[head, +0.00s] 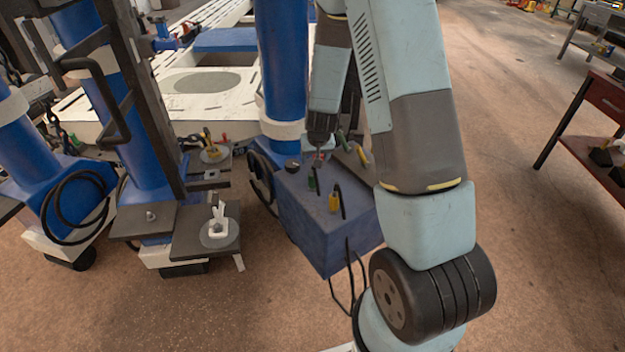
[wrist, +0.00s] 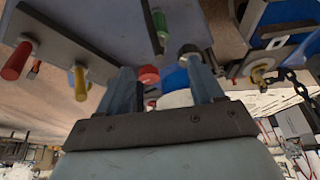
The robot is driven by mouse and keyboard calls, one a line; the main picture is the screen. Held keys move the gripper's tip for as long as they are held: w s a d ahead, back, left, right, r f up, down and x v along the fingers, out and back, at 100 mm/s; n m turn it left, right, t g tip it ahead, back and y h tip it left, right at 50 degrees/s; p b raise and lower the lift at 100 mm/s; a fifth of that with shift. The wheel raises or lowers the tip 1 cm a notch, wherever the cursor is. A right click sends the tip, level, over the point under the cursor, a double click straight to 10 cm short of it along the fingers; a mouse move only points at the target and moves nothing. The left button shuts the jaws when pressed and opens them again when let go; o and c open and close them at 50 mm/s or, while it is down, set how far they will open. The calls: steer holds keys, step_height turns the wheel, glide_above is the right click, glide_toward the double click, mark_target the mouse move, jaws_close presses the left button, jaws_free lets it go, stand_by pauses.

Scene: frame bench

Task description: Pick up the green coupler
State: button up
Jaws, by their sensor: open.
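A small upright green coupler (head: 312,183) stands on top of the blue box (head: 323,235) in the head view. A green piece with a dark stem also shows in the wrist view (wrist: 160,24), at the top, beyond my fingertips. My gripper (head: 320,150) is above the far part of the box top, behind the coupler in the head view. In the wrist view, the two fingers of my gripper (wrist: 163,84) are spread apart, with nothing held. A red piece (wrist: 149,74) shows between the fingers, and I cannot tell its exact depth.
A yellow piece (head: 334,202) with a black stem stands near the coupler, and a black cap (head: 292,165) stands to its left. A blue column (head: 281,65) rises behind the box.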

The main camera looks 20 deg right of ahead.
mark_target(313, 172)
steer(key=x, duration=1)
steer(key=shift+s+d, duration=0.1)
steer(key=shift+s, duration=0.15)
steer(key=shift+s+x, duration=0.2)
steer(key=shift+x, duration=2.4)
steer(key=shift+f, duration=0.1)
steer(key=c, duration=1.2)
steer(key=shift+o, duration=0.2)
